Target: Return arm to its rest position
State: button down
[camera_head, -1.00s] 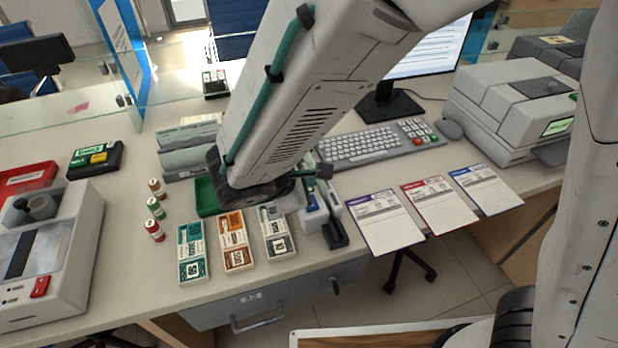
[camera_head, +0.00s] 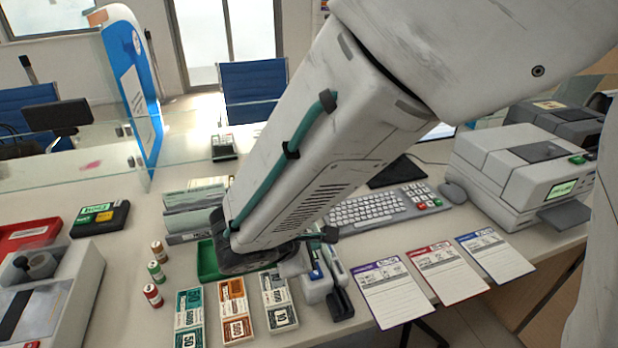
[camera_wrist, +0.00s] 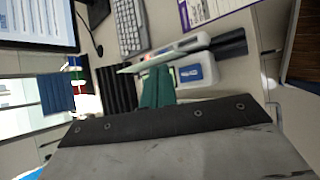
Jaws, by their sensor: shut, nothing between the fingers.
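My arm (camera_head: 320,150) fills the centre of the head view, its thick grey link slanting down to a dark joint (camera_head: 245,258) over the counter. That joint is above or in front of the green tray (camera_head: 207,262), covering part of it. I make out no gripper fingers in the head view; the arm link may hide them. I see nothing held.
Banknote bundles (camera_head: 236,310) lie below the joint. A white device with a blue label (camera_head: 316,285) is close on its right. The keyboard (camera_head: 375,208), forms (camera_head: 445,272) and grey printer (camera_head: 525,180) are to the right. Small rolls (camera_head: 155,272) stand left. A glass screen (camera_head: 60,160) crosses behind.

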jog(key=s+d+r+m+g+y, duration=0.2)
jog(key=s+d+r+m, duration=0.2)
jog(key=d, duration=0.4)
jog(key=s+d+r+m+g+y, duration=0.1)
jog(key=s+d+r+m+g, duration=0.1)
jog(key=s+d+r+m, duration=0.3)
jog(key=s+d+r+m+g+y, duration=0.1)
jog(key=s+d+r+m+y, duration=0.1)
jog(key=s+d+r+m, duration=0.3)
jog(key=shift+s+d+r+m+g+y, duration=0.3)
jog(key=shift+s+d+m, duration=1.2)
jog(key=shift+d+m, duration=1.65)
